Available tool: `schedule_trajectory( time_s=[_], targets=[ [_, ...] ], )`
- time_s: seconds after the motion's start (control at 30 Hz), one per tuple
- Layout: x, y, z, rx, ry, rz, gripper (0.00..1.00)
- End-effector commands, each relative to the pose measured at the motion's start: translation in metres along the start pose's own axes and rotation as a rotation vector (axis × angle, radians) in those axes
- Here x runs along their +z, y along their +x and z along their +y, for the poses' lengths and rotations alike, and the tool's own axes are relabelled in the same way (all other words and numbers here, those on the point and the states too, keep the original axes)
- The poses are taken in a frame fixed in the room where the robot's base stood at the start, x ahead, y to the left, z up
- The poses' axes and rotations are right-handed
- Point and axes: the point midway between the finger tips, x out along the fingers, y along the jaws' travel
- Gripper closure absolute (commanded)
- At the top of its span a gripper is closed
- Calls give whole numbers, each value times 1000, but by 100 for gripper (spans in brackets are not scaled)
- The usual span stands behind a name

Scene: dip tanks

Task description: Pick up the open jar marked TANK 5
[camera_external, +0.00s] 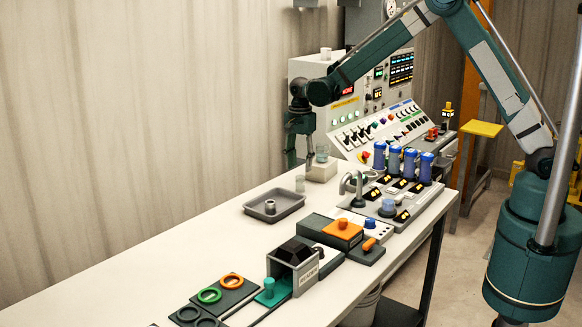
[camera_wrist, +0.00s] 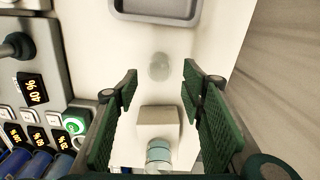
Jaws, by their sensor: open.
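My gripper (camera_external: 300,157) points down above the far end of the bench, open and empty. In the wrist view its two green pads (camera_wrist: 160,82) stand wide apart. A clear glass jar (camera_external: 300,184) stands on the bench below; in the wrist view this pale round jar (camera_wrist: 160,67) lies between the fingertips. A second glass jar (camera_external: 322,153) with a bluish tint is beside my gripper, at a pale block (camera_external: 320,172); this jar (camera_wrist: 158,156) also shows at the bottom of the wrist view. No TANK 5 marking is readable on either jar.
A grey tray (camera_external: 258,216) holding a small metal cup lies nearer along the bench. A hooked metal tube (camera_external: 357,186) stands nearby. The bench's left strip is clear.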

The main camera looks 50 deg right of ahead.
Motion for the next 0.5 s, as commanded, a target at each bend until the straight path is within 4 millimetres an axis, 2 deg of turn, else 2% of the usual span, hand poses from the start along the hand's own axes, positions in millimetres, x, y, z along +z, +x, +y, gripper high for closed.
schedule_trajectory(
  time_s=[0.5],
  targets=[
    [0, 26, 0, 0, 0, 0, 60]
  ],
)
